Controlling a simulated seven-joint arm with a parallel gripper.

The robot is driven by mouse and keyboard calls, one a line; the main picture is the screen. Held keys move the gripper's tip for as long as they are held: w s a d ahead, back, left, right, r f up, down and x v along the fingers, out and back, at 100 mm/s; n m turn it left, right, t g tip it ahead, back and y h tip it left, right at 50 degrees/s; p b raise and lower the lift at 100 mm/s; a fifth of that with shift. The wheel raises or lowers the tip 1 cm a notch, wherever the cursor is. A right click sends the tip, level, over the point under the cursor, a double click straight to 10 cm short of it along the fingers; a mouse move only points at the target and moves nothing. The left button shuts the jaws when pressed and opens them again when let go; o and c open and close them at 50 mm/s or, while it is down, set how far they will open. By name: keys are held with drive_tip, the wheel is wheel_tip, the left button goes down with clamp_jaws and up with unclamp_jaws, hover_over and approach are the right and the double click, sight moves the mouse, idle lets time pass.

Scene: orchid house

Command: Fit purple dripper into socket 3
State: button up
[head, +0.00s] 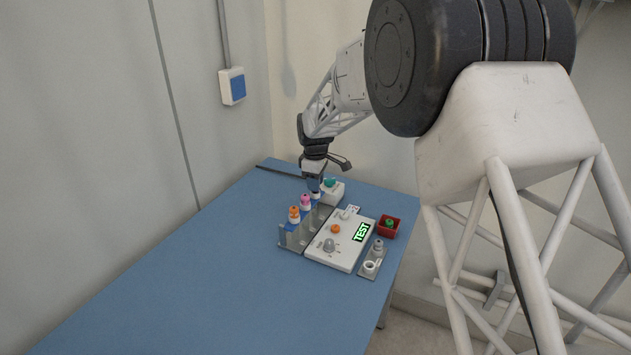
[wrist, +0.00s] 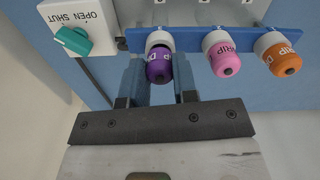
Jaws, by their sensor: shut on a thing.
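The purple dripper (wrist: 158,66) sits between the two fingers of my gripper (wrist: 159,82) in the wrist view. My gripper is shut on it. Its upper end meets a white collar at the left end of a blue rail (wrist: 196,39); I cannot tell whether it is seated or free there. In the head view my gripper (head: 315,178) is at the far end of the grey rack (head: 288,238), and hides most of the purple dripper. The pink dripper (wrist: 223,58) and orange dripper (wrist: 284,60) stand beside it in the same row. I cannot make out which socket is socket 3.
A white valve box with a teal OPEN/SHUT knob (wrist: 74,41) is close to my gripper. A white panel with a green TEST display (head: 361,232), a red box (head: 390,233) and a grey two-post block (head: 370,275) stand right of the rack. The blue table (head: 190,285) is clear at the left.

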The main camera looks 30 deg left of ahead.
drive_tip(key=shift+f, duration=0.4)
idle(0.3)
drive_tip(key=o, duration=1.3)
drive_tip(key=shift+r, duration=0.15)
drive_tip(key=shift+r, duration=3.3)
drive_tip(key=shift+d+r, duration=0.1)
